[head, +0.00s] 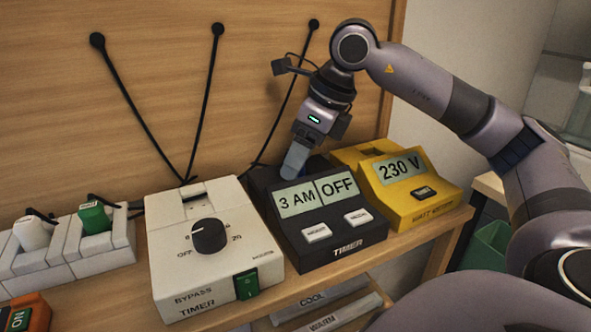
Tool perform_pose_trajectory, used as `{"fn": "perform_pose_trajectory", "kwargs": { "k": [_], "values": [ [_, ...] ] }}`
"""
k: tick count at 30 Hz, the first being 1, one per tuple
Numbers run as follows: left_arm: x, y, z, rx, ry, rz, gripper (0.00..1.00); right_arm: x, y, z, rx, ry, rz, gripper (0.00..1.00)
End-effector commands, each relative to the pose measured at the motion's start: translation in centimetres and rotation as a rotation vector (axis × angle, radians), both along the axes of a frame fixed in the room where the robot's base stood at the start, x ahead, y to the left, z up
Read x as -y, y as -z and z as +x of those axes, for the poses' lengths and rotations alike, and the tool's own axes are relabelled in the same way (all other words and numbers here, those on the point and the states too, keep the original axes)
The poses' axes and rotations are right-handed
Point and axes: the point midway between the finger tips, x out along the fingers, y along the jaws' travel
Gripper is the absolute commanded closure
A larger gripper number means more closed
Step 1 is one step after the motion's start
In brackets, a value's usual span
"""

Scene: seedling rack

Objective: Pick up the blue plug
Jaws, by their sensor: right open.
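I cannot make out a blue plug in the head view. My right gripper (294,164) points down at the back of the black timer (338,241), whose display reads "3 AM OFF". Its fingers look grey-blue and are seen nearly side-on, so the gap between them and anything in it are hidden. The back part of the black timer is partly covered by the gripper. A green plug (93,217) and a white plug (32,233) sit in the white socket strip (108,243) at the left. My left gripper is not in view.
A white bypass timer (210,277) with a black knob stands left of the black timer. A yellow watt meter (425,203) reading "230 V" stands close on its right. Black cables run up the wooden back panel (160,70). Labelled shelf edges lie below the bench.

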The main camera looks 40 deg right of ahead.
Motion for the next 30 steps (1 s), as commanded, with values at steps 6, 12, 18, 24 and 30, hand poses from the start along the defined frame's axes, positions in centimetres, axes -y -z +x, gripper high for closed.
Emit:
{"fn": "perform_pose_trajectory", "kwargs": {
  "k": [6,12,18,24,30],
  "values": [
    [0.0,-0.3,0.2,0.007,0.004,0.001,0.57,-0.1,0.2,0.1,0.002,0.0,0.001,0.35],
    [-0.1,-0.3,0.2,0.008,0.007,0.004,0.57,-0.1,0.2,0.1,0.001,0.0,0.0,0.84],
    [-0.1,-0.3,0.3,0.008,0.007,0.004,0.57,-0.1,0.2,0.1,0.002,0.0,0.001,0.97],
    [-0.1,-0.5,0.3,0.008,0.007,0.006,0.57,-0.1,-0.7,0.1,0.004,-0.001,0.001,0.97],
    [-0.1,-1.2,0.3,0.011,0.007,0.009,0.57,-0.2,-4.5,0.2,0.006,-0.003,0.003,0.97]
  ]
}}
